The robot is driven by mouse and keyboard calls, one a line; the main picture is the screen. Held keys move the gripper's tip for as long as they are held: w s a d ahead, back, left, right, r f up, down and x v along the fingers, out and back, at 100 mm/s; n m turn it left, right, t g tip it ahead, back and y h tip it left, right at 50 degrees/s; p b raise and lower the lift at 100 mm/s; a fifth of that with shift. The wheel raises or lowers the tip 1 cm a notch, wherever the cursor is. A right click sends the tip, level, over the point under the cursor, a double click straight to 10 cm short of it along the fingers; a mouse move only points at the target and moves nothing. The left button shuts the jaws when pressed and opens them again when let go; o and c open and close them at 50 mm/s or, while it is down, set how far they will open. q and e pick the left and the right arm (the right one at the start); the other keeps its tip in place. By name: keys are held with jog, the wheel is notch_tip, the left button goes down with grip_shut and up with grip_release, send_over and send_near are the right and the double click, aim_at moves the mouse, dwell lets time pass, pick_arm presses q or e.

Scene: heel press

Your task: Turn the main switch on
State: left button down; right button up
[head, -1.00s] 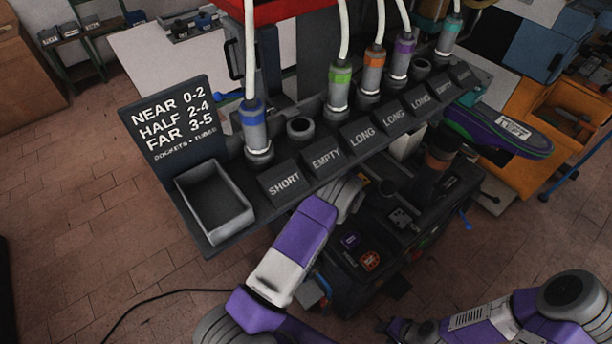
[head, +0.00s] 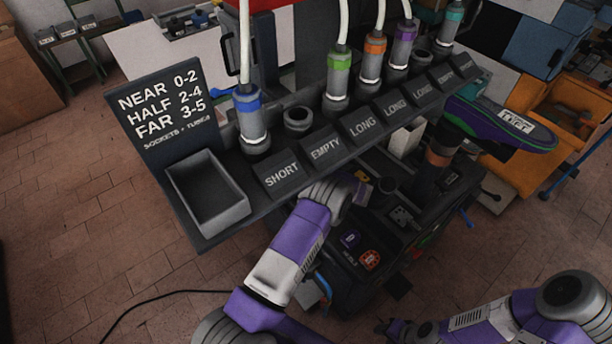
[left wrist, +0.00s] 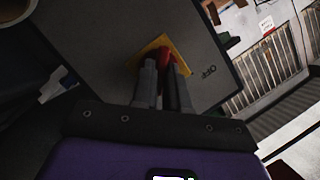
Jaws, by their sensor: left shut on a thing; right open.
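The main switch shows in the left wrist view as a red handle (left wrist: 167,55) on a yellow plate (left wrist: 152,46), set in a grey panel (left wrist: 110,35). My left gripper (left wrist: 165,78) is shut on the red handle, with one finger on each side of it. In the head view my left gripper is hidden beneath the labelled shelf. My right gripper (head: 388,327) is open and empty, low in the head view, away from the switch.
The dark shelf holds a grey tray (head: 207,197), a sign (head: 165,108) and several tubes, such as the blue-ringed one (head: 252,120). A machine with buttons (head: 370,259) stands below it. A purple-green shoe form (head: 500,128) is at right.

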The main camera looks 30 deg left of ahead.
dwell(0.3)
pick_arm(q)
jog(key=c, duration=1.1)
grip_release()
jog(key=shift+c, duration=0.2)
jog(key=shift+d, duration=0.1)
jog(key=v, duration=0.7)
jog(key=shift+d+p, duration=0.2)
jog(key=shift+p, duration=0.25)
